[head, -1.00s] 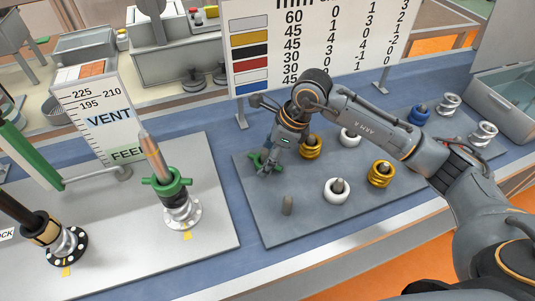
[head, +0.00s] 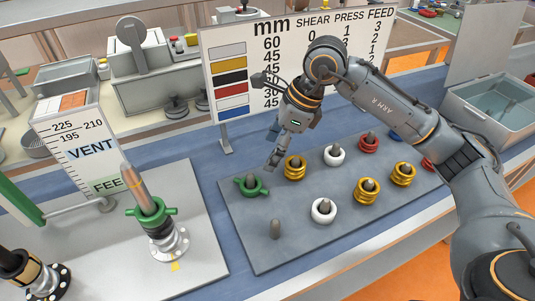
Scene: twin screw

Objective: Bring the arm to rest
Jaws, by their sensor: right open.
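My right arm comes in from the right and reaches over the grey peg board (head: 300,235). My right gripper (head: 272,163) is open and empty, just above and behind a green winged ring (head: 251,186) that sits around a peg at the board's left. The gripper appears apart from the ring. Another green winged ring (head: 152,212) is around the upright tapered shaft on the left plate. My left gripper is not in view.
Yellow rings (head: 295,168), white rings (head: 323,210) and red rings (head: 368,142) sit on pegs. One front peg (head: 275,229) is bare. A colour chart (head: 300,60) stands behind, a VENT/FEED scale sign (head: 85,150) at left, and a grey bin (head: 490,105) at right.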

